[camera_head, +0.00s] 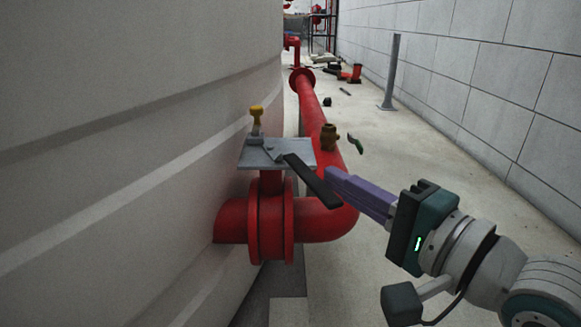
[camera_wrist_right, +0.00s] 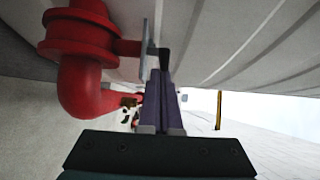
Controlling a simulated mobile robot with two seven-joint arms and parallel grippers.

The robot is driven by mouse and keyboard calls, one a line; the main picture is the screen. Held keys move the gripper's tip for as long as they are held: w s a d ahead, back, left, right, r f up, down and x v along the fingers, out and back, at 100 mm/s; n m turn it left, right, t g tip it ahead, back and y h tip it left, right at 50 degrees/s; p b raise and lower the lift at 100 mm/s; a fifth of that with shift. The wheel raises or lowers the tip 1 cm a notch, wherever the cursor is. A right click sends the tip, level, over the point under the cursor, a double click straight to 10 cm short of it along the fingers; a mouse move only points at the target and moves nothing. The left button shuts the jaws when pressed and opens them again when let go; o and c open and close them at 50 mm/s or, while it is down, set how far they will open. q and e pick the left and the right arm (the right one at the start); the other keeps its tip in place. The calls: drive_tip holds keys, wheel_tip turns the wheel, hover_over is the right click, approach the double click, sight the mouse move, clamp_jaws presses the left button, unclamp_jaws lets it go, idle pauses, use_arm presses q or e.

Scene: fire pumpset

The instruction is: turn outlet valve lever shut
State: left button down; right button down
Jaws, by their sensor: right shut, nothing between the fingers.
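The outlet valve lever (camera_head: 312,181) is a dark flat bar. It slants from the grey plate (camera_head: 258,153) on top of the red outlet pipe (camera_head: 232,220) down to the right. My right gripper (camera_head: 332,176) comes in from the right with its purple fingers shut and empty. Its fingertips are right beside the lever's outer part; I cannot tell whether they touch. In the right wrist view the shut fingers (camera_wrist_right: 160,76) point at the dark lever (camera_wrist_right: 164,56), next to the plate's edge (camera_wrist_right: 144,48). My left gripper is not in view.
A large pale tank (camera_head: 120,130) fills the left side. A grey post (camera_head: 391,72) stands near the block wall. Floor between pipe and wall is mostly clear.

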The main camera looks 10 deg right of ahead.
drive_tip(key=s+a+p, duration=0.1)
drive_tip(key=a+p, duration=0.2)
drive_tip(key=a, duration=0.3)
drive_tip(key=shift+s+a, duration=0.15)
drive_tip(key=shift+a, duration=0.25)
